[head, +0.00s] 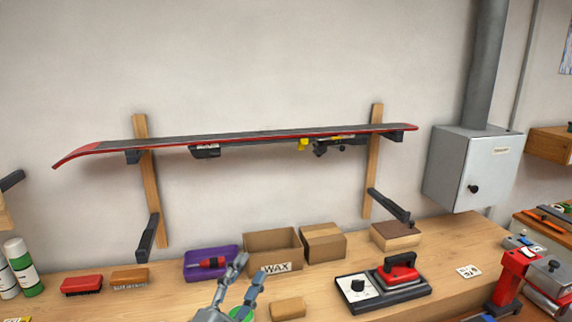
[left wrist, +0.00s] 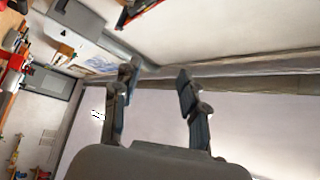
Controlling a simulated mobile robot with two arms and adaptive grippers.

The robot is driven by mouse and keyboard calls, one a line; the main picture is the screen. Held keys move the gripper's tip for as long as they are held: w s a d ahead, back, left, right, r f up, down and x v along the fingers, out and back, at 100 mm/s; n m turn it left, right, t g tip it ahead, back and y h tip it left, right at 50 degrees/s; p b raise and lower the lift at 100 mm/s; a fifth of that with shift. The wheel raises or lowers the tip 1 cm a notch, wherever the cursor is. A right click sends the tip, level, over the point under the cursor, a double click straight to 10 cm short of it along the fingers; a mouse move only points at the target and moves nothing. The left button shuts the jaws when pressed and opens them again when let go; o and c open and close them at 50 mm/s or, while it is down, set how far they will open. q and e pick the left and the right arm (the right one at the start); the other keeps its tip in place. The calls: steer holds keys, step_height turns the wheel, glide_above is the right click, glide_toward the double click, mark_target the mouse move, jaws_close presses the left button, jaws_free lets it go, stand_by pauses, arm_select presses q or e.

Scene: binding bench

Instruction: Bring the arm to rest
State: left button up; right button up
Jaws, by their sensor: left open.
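My left gripper (head: 246,281) shows at the bottom middle of the head view, over the bench. Its two fingers are apart, with nothing between them. In the left wrist view the fingers of the left gripper (left wrist: 157,85) stand apart and empty, with wall and ceiling behind them. My right gripper is in neither view.
The bench (head: 450,245) holds a purple tray (head: 193,276), a WAX box (head: 287,255), a red iron (head: 400,272) on its base, brushes (head: 82,285) and a red vise (head: 510,275). A ski (head: 260,134) rests on wall brackets above. A green round thing lies partly hidden behind the gripper.

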arm_select(q)
steer(key=s+a+f+n+g+y, duration=0.3)
steer(key=a+f+n+y, duration=0.2)
steer(key=f, duration=0.3)
steer(key=s+a+f+n+g+y, duration=0.2)
steer(key=a+f+n+g+y, duration=0.15)
steer(key=a+f+n, duration=0.35)
steer(key=s+a+f+n+g, duration=0.1)
steer(key=s+f+n+g, duration=0.1)
steer(key=s+f+g, duration=0.65)
steer(key=s+f+n+g, duration=0.1)
steer(key=s+f, duration=0.5)
steer(key=s, duration=0.8)
step_height(320, 180, down, 33)
steer(key=s+g+b, duration=0.2)
steer(key=b, duration=0.4)
steer(key=s+a+f+g+b, duration=0.1)
steer(key=s+a+f+b, duration=0.2)
steer(key=s+f, duration=1.3)
step_height(320, 180, down, 3)
steer(key=shift+s+f+b, duration=0.2)
steer(key=shift+s+b, duration=0.05)
steer(key=shift+b, duration=0.25)
